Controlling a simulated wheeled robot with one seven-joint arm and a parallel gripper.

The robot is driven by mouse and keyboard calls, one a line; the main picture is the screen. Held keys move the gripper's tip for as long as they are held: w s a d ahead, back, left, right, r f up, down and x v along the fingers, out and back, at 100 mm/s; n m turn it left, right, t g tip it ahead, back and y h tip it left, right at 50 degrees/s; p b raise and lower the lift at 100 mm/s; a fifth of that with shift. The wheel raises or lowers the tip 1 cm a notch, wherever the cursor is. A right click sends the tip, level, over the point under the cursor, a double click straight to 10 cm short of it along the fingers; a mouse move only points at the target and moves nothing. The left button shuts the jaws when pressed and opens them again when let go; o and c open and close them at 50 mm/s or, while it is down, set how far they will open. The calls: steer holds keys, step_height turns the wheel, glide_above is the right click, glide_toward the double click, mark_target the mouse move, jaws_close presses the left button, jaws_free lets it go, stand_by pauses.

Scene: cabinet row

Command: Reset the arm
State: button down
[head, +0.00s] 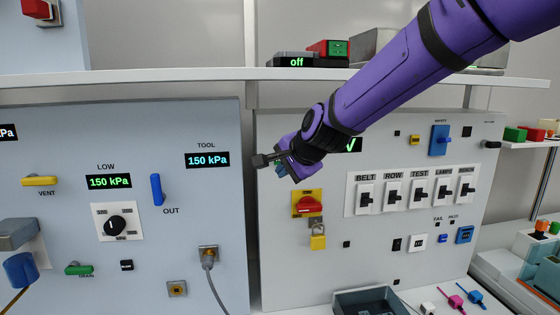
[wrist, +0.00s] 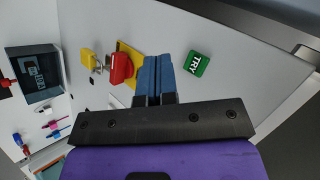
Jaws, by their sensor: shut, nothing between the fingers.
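My purple arm (head: 400,75) reaches in from the upper right in the head view. My gripper (head: 284,172) hangs in front of the left edge of the right-hand panel, above and left of the red rotary switch (head: 310,205) on its yellow plate. In the wrist view my gripper (wrist: 154,78) shows two blue fingers side by side, shut with nothing between them. The red switch (wrist: 120,69) and a green TRY button (wrist: 197,63) lie on either side of the fingers there. I cannot tell whether the fingers touch the panel.
A yellow padlock (head: 318,240) hangs below the red switch. A row of black switches (head: 420,193) is to the right. The left panel (head: 70,140) carries gauges, a blue lever (head: 157,189) and a dial. A shelf (head: 150,76) runs above both panels. A dark tray (head: 368,302) stands below.

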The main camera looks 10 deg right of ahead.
steer(key=s+d+n+g+h, duration=0.1)
steer(key=s+d+n, duration=0.2)
steer(key=s+d, duration=0.3)
steer(key=s+d+n+g+h, duration=0.1)
steer(key=s+d+n, duration=0.3)
steer(key=s, duration=1.1)
steer(key=s+d+r+n+g+h, duration=0.1)
steer(key=s+d+n, duration=0.3)
steer(key=s+d, duration=0.4)
steer(key=s, duration=0.3)
steer(key=shift+d+g+h, duration=0.15)
steer(key=shift+g+h, duration=0.25)
steer(key=c, duration=1.8)
jaws_free()
steer(key=shift+w+r, duration=0.1)
